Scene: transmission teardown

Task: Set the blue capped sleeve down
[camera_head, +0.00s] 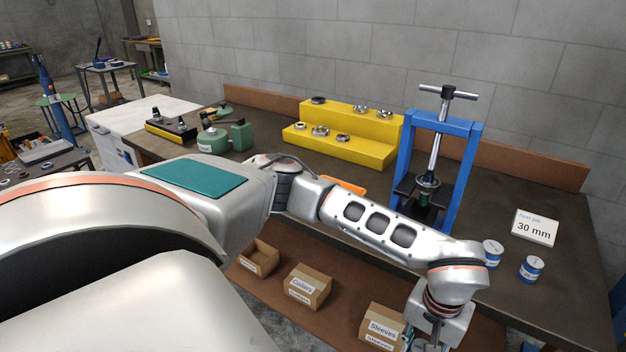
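Two blue-and-white capped sleeves stand upright on the bench at the right. One capped sleeve (492,254) is beside the base of the sign and the other capped sleeve (531,269) is nearer the front edge. My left arm reaches across from the left, and my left gripper (431,337) hangs at the bottom edge, in front of the bench and left of both sleeves. Its fingertips are cut off by the frame, so I cannot see whether it holds anything. My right gripper is not in view.
A blue press (465,175) stands on the dark bench (545,305), near a "30 mm" sign (534,228). A yellow stepped stand (370,128) holds several metal rings. Boxes labelled Collars (309,287) and Sleeves (382,325) sit below the bench front. The bench's right front is clear.

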